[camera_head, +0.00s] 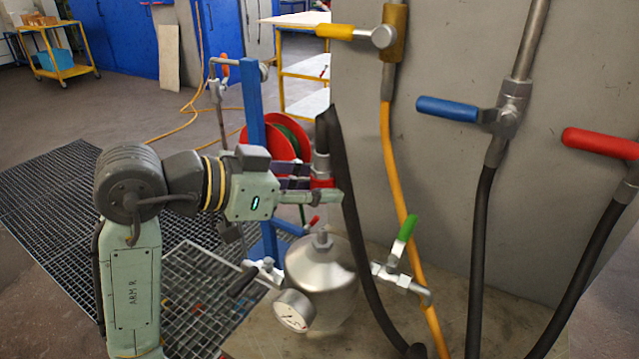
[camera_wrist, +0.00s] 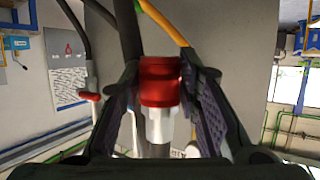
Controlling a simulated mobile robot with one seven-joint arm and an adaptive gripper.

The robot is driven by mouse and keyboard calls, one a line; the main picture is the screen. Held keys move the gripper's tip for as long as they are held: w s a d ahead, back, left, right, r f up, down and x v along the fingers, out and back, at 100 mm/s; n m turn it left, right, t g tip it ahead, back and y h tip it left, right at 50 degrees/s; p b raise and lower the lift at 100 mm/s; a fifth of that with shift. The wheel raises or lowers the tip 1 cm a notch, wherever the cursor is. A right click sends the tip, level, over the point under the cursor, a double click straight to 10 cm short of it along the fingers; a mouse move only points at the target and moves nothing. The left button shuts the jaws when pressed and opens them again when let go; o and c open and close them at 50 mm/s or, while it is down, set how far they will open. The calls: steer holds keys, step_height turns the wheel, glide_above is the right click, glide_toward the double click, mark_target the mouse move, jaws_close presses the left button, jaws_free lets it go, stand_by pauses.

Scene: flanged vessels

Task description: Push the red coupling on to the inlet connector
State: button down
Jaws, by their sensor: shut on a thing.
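The red coupling (camera_head: 322,183) is at the lower end of a dark hose, above the steel vessel (camera_head: 325,270) in the head view. It also shows as a red ring (camera_wrist: 160,82) in the wrist view. My gripper (camera_head: 312,187) is shut on it, with one dark finger on either side in the wrist view (camera_wrist: 160,92). A pale metal fitting (camera_wrist: 158,125) sits directly below the red ring in the wrist view. I cannot tell whether that fitting belongs to the hose end or is the inlet connector. My arm hides part of the coupling's surroundings.
A pressure gauge (camera_head: 293,310) and a green-handled valve (camera_head: 400,242) sit beside the vessel. The dark hose (camera_head: 358,250) loops down to the right. A blue post (camera_head: 254,115) and a red hose reel (camera_head: 290,143) stand behind. Valves with yellow, blue and red handles line the grey wall.

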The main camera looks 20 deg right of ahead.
mark_target(318, 234)
steer(key=shift+f+b, duration=2.2)
steer(key=shift+f, duration=0.55)
steer(key=shift+f, duration=0.1)
steer(key=shift+f+b, duration=1.55)
steer(key=shift+f, duration=0.2)
steer(key=shift+r, duration=0.1)
steer(key=c, duration=1.1)
jaws_free()
